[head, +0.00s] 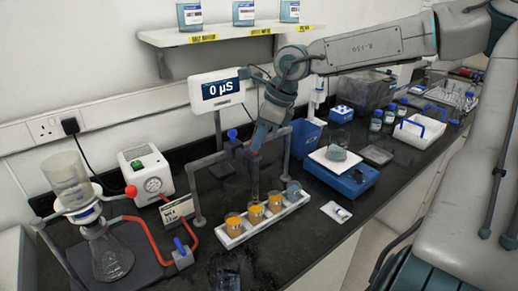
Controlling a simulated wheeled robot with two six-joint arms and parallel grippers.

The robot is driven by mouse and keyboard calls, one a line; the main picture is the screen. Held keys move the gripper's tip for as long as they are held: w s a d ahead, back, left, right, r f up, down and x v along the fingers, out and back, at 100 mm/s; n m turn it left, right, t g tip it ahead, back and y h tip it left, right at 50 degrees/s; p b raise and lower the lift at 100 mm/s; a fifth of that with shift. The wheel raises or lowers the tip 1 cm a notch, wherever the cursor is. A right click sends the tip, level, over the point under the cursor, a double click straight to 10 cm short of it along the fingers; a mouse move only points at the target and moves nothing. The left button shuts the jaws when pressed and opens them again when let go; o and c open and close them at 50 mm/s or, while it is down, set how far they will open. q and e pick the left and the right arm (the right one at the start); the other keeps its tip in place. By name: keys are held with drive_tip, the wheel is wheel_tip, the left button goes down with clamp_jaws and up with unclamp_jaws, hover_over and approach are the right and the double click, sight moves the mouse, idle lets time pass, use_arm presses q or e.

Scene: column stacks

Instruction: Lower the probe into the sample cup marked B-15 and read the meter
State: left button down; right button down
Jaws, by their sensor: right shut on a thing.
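My right gripper (258,140) reaches down from the upper right and is shut on the probe (255,175), a dark, slim, upright thing. The probe hangs over the sample cups, its lower end close to the middle ones; I cannot tell whether it is inside a cup. The cups (233,225) stand in a row in a white tray (262,231). Several hold orange liquid, and the far right one (293,189) looks grey-blue. The marks on the cups are too small to read. The meter (217,89) shows "0 µS". My left gripper is not in view.
Filter glassware with a red hose (148,233) is at the left. A blue scale (341,176) is at the right.

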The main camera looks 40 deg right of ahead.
drive_tip(key=shift+r, duration=0.6)
drive_tip(key=shift+w+d, duration=0.1)
drive_tip(key=c, duration=1.5)
unclamp_jaws()
drive_tip(key=o, duration=0.3)
drive_tip(key=shift+o, duration=0.2)
